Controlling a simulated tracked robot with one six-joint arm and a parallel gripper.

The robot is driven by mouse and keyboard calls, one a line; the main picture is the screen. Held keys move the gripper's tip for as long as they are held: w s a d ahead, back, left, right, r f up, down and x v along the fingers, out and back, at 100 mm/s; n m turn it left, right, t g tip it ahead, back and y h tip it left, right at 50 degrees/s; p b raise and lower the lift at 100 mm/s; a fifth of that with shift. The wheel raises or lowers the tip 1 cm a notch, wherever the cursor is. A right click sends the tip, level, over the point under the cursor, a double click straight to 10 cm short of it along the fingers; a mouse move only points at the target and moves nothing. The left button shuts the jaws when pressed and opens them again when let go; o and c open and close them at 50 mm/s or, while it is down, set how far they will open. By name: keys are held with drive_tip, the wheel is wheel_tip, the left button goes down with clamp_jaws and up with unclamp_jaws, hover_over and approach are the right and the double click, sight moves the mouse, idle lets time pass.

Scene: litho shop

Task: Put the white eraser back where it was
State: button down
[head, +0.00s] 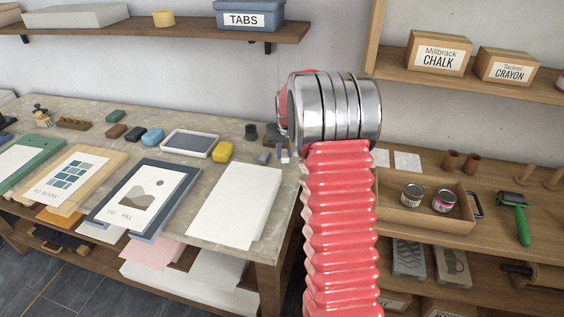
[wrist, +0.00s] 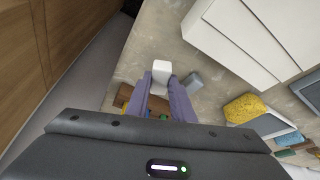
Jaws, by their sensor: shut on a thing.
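The white eraser (wrist: 161,70) is a small white block in the wrist view. My gripper (wrist: 162,84) is shut on it, with its purple-grey fingers on either side and the eraser at their tips. It is over the pale grey worktop, near its edge; I cannot tell how high it is above the surface. In the head view my red ribbed arm and its metal joint hide most of the gripper, and the eraser is not clear there.
A yellow sponge (head: 223,151) and grey tray (head: 190,144) lie left of the grey block. A brown box with coloured items (wrist: 124,96) is partly hidden behind my fingers. A shelf (head: 505,203) with cans stands right.

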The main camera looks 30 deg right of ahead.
sight(285, 156)
drive_tip(key=shift+f, duration=1.85)
drive_tip(key=c, duration=1.5)
unclamp_jaws()
drive_tip(key=shift+f, duration=0.1)
drive_tip(key=shift+c, duration=0.2)
drive_tip(key=v, duration=1.2)
